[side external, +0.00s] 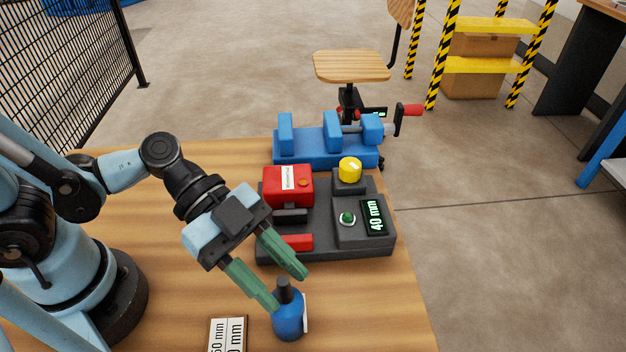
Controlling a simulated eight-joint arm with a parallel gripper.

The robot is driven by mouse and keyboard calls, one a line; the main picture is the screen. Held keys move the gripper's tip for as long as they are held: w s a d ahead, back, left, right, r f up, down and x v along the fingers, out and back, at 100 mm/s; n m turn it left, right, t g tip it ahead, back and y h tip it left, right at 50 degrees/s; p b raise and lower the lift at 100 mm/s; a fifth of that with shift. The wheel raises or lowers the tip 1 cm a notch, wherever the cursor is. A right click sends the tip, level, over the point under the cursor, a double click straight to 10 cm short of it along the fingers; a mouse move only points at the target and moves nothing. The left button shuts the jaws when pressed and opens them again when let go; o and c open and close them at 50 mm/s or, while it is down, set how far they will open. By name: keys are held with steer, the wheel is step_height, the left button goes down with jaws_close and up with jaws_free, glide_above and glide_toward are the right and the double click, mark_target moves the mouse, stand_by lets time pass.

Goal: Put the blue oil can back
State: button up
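The blue oil can (287,321) stands upright on the wooden table near the front edge of the picture. It has a dark neck and cap, and a pale label shows on its right side. My gripper (289,291) has green fingers pointing down and right, spread apart. One finger ends just left of the can's neck and the other ends above and right of it. The fingers look open around or just above the can's top. I cannot tell whether either finger touches it.
A dark machine (328,243) with a red box, yellow knob, green button and "40 mm" display stands behind the can. A blue vise (325,150) is farther back. A white size card (228,335) lies left of the can. Bare table (370,310) is to the right.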

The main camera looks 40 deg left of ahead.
steer(key=shift+r, duration=0.1)
stand_by(0.3)
steer(key=shift+v, duration=5.95)
steer(key=w+a+f+n+t+y, duration=0.2)
steer(key=w+a+n+t+y, duration=0.4)
steer(key=w+a+n+y, duration=0.5)
steer(key=a+n+y, duration=0.1)
steer(key=n, duration=0.5)
steer(key=shift+w+a+f+n+t, duration=0.2)
steer(key=shift+w+a+n+t, duration=0.1)
steer(key=shift+a+t, duration=0.1)
